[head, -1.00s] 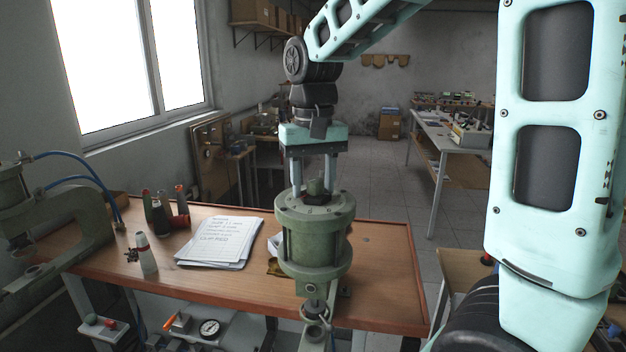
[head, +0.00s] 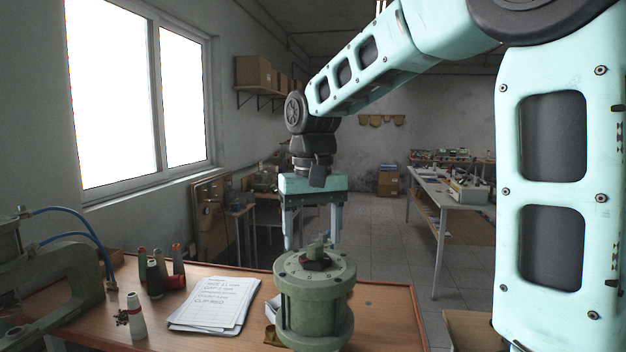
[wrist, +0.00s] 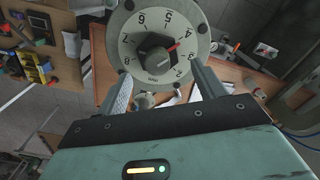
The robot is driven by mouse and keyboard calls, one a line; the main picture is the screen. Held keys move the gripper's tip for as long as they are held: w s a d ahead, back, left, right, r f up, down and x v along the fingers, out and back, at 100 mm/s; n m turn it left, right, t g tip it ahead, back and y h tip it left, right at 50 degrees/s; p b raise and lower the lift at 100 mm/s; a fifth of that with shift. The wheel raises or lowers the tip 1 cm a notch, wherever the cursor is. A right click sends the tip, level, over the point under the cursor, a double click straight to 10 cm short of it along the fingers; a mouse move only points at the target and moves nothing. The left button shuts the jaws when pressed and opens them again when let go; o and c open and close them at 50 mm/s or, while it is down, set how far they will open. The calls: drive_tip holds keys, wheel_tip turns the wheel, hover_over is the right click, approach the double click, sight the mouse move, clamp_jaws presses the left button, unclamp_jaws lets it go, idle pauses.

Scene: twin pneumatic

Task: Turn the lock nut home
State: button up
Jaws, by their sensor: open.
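The lock nut (head: 316,262) is a dark hex piece on top of the green pneumatic cylinder (head: 315,305), with a small fitting standing above it. In the wrist view the nut (wrist: 158,56) sits at the centre of a pale numbered dial (wrist: 130,45), with a red pointer toward its upper right. My gripper (head: 312,245) hangs over the cylinder with its two fingers pointing down. In the wrist view my gripper (wrist: 162,88) is open and empty, with its fingers spread wide on either side below the nut. The fingers appear clear of the nut.
On the wooden bench (head: 385,315) lie papers on a clipboard (head: 213,303), with several small bottles (head: 153,278) and a white bottle (head: 136,315) to the left. A green C-frame press (head: 75,275) with blue hoses stands at the far left.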

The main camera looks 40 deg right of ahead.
wheel_tip(320, 180, up, 15)
drive_tip(key=b, duration=0.1)
drive_tip(key=shift+b, duration=0.35)
idle(0.3)
